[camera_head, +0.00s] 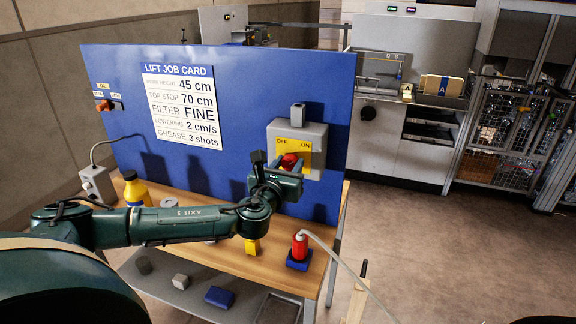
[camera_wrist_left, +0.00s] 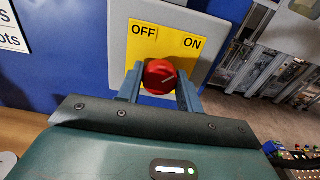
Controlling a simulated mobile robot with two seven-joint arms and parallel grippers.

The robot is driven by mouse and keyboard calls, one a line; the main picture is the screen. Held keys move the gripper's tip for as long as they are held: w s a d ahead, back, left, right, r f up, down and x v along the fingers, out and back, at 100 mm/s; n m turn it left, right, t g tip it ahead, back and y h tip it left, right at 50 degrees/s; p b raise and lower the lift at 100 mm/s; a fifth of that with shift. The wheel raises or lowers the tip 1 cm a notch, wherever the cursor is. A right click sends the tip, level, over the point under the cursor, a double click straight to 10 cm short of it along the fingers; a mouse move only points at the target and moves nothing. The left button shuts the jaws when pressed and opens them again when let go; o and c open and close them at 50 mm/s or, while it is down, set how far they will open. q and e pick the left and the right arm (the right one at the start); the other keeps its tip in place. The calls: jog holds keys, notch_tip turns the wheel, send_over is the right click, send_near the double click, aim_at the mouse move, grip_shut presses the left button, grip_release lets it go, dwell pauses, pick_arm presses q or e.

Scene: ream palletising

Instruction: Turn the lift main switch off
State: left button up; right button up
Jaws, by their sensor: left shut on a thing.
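The lift main switch is a red rotary knob (camera_head: 289,161) on a yellow plate (camera_head: 294,148) marked OFF at left and ON at right. The plate is on a grey box (camera_head: 312,134) fixed to the blue panel. My left gripper (camera_wrist_left: 160,86) is shut on the knob, one finger on each side. In the head view the gripper partly hides the knob. My right gripper is not in view.
A job card (camera_head: 183,106) is on the blue panel (camera_head: 240,90). The wooden bench (camera_head: 185,205) below holds a yellow bottle (camera_head: 135,190) and a red-handled tool (camera_head: 299,246) with a cable. A small selector (camera_head: 104,105) is at the panel's left. Open floor (camera_head: 420,240) lies to the right.

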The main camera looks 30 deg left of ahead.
pick_arm(q)
jog(key=c, duration=0.3)
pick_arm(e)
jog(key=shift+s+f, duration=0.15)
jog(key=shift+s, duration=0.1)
pick_arm(q)
jog(key=shift+n, duration=0.3)
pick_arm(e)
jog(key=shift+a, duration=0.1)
pick_arm(q)
jog(key=n+b, duration=0.1)
jog(key=n, duration=0.2)
jog(key=shift+f+n, duration=0.15)
jog(key=shift+n, duration=0.15)
jog(key=n+b, duration=0.1)
jog(key=n, duration=0.2)
jog(key=shift+n, duration=0.3)
jog(key=n, duration=0.3)
jog(key=shift+n+b, duration=0.3)
jog(key=n, duration=0.5)
jog(key=shift+n, duration=0.7)
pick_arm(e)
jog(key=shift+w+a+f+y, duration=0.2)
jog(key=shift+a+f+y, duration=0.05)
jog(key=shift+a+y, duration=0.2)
